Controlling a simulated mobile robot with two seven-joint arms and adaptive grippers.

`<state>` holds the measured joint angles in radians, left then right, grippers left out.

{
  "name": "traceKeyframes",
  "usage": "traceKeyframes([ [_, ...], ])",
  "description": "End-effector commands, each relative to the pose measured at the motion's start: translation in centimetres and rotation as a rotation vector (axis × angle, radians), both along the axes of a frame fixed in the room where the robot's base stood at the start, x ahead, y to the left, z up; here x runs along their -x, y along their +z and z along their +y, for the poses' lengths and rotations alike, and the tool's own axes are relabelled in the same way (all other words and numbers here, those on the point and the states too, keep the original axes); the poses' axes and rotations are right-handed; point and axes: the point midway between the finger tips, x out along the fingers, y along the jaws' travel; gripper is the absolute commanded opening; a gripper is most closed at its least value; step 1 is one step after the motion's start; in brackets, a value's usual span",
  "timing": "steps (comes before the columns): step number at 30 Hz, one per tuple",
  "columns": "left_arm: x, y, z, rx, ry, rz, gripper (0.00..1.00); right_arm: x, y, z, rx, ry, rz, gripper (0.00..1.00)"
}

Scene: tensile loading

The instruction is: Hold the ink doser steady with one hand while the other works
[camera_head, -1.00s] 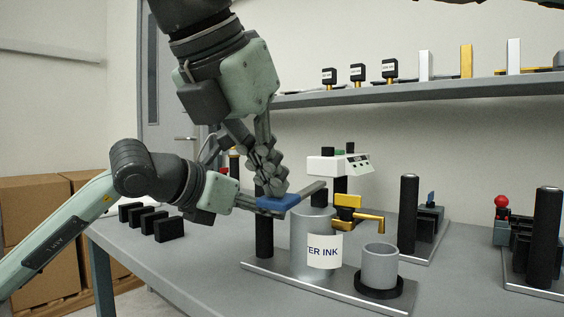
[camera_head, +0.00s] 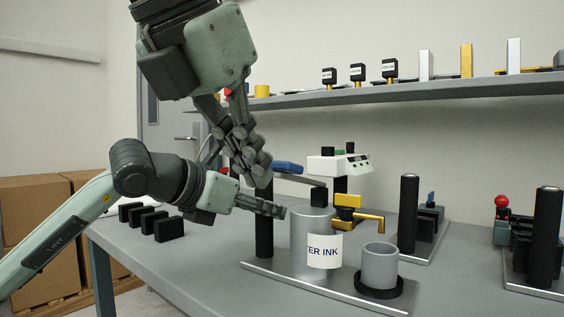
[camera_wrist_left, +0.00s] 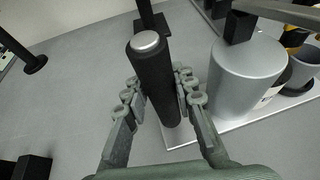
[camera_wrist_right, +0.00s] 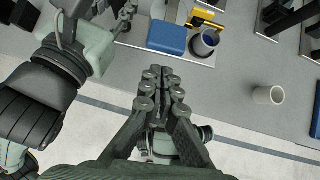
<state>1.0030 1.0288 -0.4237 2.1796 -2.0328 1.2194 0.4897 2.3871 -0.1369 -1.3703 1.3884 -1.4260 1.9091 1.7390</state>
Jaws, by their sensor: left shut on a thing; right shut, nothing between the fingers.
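The ink doser is a silver cylinder (camera_head: 313,240) with a label ending "TER INK", a yellow tap (camera_head: 358,216) and a base plate (camera_head: 310,287). A black post (camera_head: 264,240) stands at its left; the left wrist view shows this post (camera_wrist_left: 152,75) upright between my left fingers. My left gripper (camera_head: 270,208) is shut on the post. My right gripper (camera_head: 250,165) is shut and empty, left of the pad. A grey cup (camera_head: 380,267) sits under the tap, dark inside from above (camera_wrist_right: 205,42).
Several black blocks (camera_head: 168,228) stand on the table at the left. Other fixtures with black posts (camera_head: 409,212) stand at the right. A shelf (camera_head: 420,90) runs along the back wall. A white cup (camera_wrist_right: 268,95) stands near the table edge in the right wrist view.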

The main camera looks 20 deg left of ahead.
Motion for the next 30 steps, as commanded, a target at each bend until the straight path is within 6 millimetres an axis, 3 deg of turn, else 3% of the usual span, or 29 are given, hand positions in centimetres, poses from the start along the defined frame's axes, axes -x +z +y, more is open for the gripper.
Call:
traceKeyframes([
  [6,0.0,0.0,0.0,0.0,0.0,-0.001,0.0,2.3,3.0,0.6,0.0,0.001,-0.002,0.0],
  [12,0.0,0.0,0.0,0.0,0.0,-0.001,0.0,3.6,4.8,0.8,0.001,0.001,-0.001,0.0],
  [30,0.0,0.0,0.0,0.0,0.0,-0.001,0.0,3.9,5.1,0.9,0.002,0.001,0.0,0.0],
])
